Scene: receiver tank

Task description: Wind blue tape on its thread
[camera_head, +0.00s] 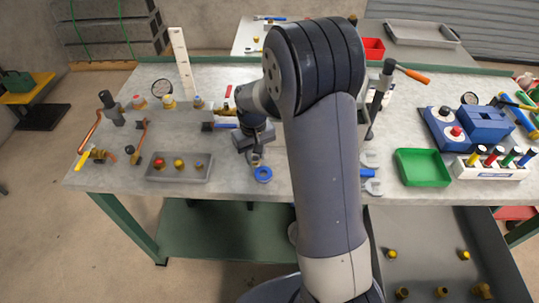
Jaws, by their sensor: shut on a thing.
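My arm reaches over the workbench, and my gripper (255,155) points down near its front edge, left of my forearm. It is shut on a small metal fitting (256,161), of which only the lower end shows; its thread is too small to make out. A blue ring-shaped roll of tape (263,174) shows just below and right of the fitting. I cannot tell whether the two touch.
A grey tray (180,168) with several fittings lies left of my gripper. A green bin (422,167) and a white rack (492,166) of coloured-handled tools stand to the right. Wrenches (371,187) lie near the front edge. Bare bench lies around the tape.

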